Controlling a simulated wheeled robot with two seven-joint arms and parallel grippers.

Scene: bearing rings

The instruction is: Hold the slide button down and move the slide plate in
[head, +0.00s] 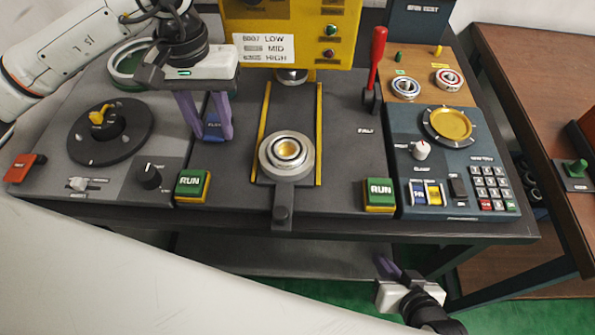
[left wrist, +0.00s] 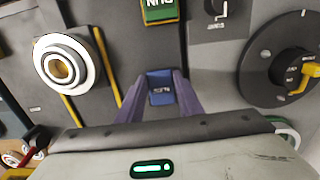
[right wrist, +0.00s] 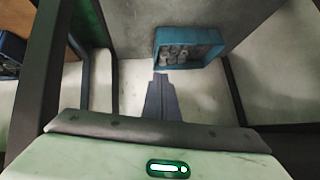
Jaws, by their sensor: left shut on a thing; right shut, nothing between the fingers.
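The blue slide button (head: 213,126) is on the bench top, left of the yellow rails. My left gripper (head: 212,136) points down with its purple fingers on either side of the button, shut on it; the button also shows between the fingertips in the left wrist view (left wrist: 160,84). How far it is pressed I cannot tell. The slide plate (head: 283,182) is at the front end of the rails, its dark knob (head: 282,213) at the bench's front edge. It carries a silver bearing ring (head: 287,151). My right gripper (head: 386,268) is shut and empty, low in front of the bench.
The yellow press (head: 290,45) stands behind the rails. Green RUN buttons flank the slide, left (head: 193,184) and right (head: 379,192). A red-handled lever (head: 376,60) and a keypad panel (head: 456,160) are to the right. Below, a teal bin (right wrist: 188,46) holds grey parts.

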